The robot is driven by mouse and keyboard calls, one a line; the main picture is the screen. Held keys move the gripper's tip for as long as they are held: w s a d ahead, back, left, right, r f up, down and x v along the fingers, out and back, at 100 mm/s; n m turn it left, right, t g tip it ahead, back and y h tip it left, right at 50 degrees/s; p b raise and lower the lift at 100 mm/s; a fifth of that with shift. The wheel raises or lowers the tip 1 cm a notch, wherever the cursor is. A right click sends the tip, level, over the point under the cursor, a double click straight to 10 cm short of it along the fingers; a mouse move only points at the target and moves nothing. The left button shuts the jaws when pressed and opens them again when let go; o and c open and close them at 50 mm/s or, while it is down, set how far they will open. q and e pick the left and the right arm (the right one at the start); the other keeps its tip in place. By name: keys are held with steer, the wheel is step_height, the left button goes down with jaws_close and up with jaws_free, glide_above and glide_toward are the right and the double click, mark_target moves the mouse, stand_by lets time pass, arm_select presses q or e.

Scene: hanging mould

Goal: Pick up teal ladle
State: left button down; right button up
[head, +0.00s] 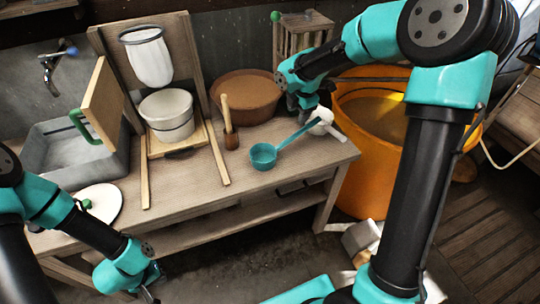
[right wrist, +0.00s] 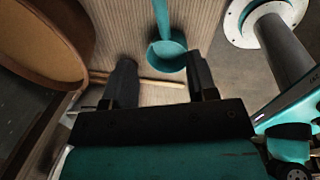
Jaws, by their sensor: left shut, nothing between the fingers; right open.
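The teal ladle (head: 263,156) lies near the right end of the wooden bench, its cup toward the front and its handle slanting up to the right. My right gripper (head: 309,110) is above the bench near the handle's far end. In the right wrist view the ladle's cup (right wrist: 167,55) shows between and beyond the open fingers (right wrist: 161,62), which hold nothing; whether they touch it I cannot tell. My left gripper (head: 152,292) is shut and empty, low in front of the bench, away from the ladle.
A wooden pestle (head: 228,118) stands left of the ladle. A brown basin (head: 246,92) is behind it. A small white object (head: 321,122) lies by the handle's end. An orange tub (head: 356,165) stands right of the bench.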

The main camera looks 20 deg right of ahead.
mark_target(291, 137)
steer(key=f, duration=0.3)
steer(key=w+f, duration=0.1)
steer(key=f, duration=0.5)
steer(key=shift+w+a+f, duration=0.1)
steer(key=shift+w+f, duration=0.15)
steer(key=shift+w, duration=0.1)
steer(key=shift+f, duration=0.1)
steer(key=shift+w+a+f, duration=0.1)
steer(key=shift+w+f, duration=0.1)
steer(key=shift+f, duration=1.05)
steer(key=shift+w+a+f, duration=0.1)
steer(key=shift+w+f, duration=0.05)
steer(key=shift+f, duration=1.05)
steer(key=shift+c, duration=0.5)
jaws_close()
